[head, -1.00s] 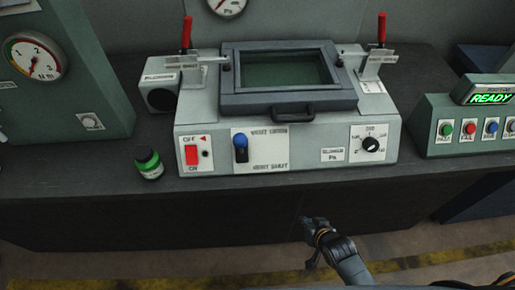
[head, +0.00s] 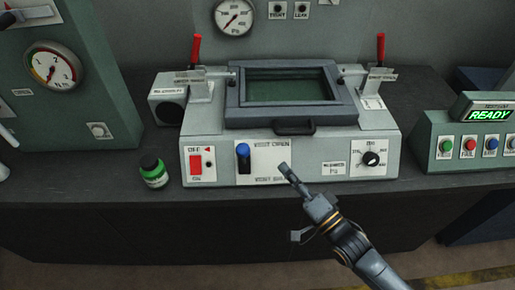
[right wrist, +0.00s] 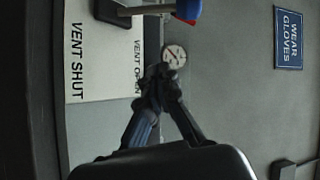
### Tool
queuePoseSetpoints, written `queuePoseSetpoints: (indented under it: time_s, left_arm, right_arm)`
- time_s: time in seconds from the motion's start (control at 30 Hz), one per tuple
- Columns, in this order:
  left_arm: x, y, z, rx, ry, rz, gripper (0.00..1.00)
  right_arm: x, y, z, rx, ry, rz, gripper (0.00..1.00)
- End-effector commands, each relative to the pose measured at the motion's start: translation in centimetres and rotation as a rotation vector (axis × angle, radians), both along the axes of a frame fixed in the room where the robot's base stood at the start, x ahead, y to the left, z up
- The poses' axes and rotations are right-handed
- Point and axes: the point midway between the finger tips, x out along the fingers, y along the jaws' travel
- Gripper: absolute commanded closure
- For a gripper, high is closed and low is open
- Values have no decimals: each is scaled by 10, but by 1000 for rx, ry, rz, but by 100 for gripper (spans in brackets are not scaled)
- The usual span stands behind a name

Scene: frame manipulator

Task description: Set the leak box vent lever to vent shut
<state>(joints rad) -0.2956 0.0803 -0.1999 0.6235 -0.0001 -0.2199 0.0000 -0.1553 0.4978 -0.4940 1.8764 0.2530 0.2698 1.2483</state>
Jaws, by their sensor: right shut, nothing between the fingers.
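The leak box (head: 300,178) is a pale grey box on the dark bench. Its vent lever (head: 243,150) has a blue knob and stands upright, knob at the top, on a white plate (head: 268,163). The knob is level with the upper label, VENT OPEN; VENT SHUT is the lower label. In the right wrist view the blue knob (right wrist: 187,8) is cut by the top edge. My right gripper (head: 284,168) is shut and empty, in front of the plate, right of the lever and apart from it. It also shows in the wrist view (right wrist: 164,72). My left gripper is out of view.
A red switch (head: 196,165) is left of the lever and a black dial (head: 371,159) is at the right. The lid handle (head: 294,127) juts out above. A green jar (head: 153,172) stands left of the box. A READY panel (head: 470,146) is at the right.

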Motion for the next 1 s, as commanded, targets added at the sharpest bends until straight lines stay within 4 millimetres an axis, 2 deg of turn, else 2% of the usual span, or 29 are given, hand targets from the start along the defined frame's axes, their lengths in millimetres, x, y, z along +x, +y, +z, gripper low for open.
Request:
queuePoseSetpoints:
  time_s: [0.1,0.23,0.67,0.87,1.0]
  left_arm:
    - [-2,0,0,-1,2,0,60]
    - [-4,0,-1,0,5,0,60]
    - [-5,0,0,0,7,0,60]
    - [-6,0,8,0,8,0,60]
    - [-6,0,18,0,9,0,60]
  right_arm:
    - [-2,-4,16,124,-38,54,100]
    - [-4,-6,26,199,-59,88,100]
    - [-5,-7,30,225,-66,101,100]
    - [9,4,39,226,-68,99,100]
    - [30,20,52,225,-69,100,100]
